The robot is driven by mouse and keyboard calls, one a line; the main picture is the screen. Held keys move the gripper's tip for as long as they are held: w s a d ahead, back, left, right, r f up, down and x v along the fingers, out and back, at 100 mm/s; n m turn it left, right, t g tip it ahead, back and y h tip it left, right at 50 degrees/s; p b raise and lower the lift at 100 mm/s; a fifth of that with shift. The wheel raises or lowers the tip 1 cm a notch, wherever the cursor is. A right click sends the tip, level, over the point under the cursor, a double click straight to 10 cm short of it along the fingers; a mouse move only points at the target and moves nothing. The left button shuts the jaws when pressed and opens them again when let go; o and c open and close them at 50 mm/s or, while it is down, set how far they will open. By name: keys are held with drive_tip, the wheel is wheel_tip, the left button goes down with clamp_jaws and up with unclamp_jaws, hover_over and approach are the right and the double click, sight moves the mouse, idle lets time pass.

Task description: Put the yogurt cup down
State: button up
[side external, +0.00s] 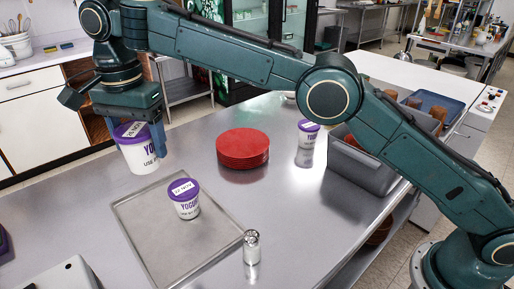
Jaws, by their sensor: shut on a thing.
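A white yogurt cup (140,160) with a purple lid is in my gripper (137,134) at the left of the side external view. My gripper is shut on it from above, with one finger showing at the cup's right side. The cup is about upright, by the far left edge of the steel table (270,215). I cannot tell whether its base touches anything. A second yogurt cup (185,205) stands on the grey tray (158,238). A third yogurt cup (307,140) stands farther back, near the grey bin.
A stack of red plates (243,150) sits mid-table. A metal-topped shaker (252,250) stands by the tray's right corner. A grey bin (345,187) is at the right, under my arm. The table is bare between the plates, the shaker and the bin.

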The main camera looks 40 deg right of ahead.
drive_tip(key=shift+s+a, duration=0.35)
drive_tip(key=shift+a, duration=0.3)
drive_tip(key=shift+f, duration=0.1)
hover_over(165, 237)
drive_tip(key=shift+f, duration=9.9)
drive_tip(key=shift+f, duration=0.15)
drive_tip(key=o, duration=1.1)
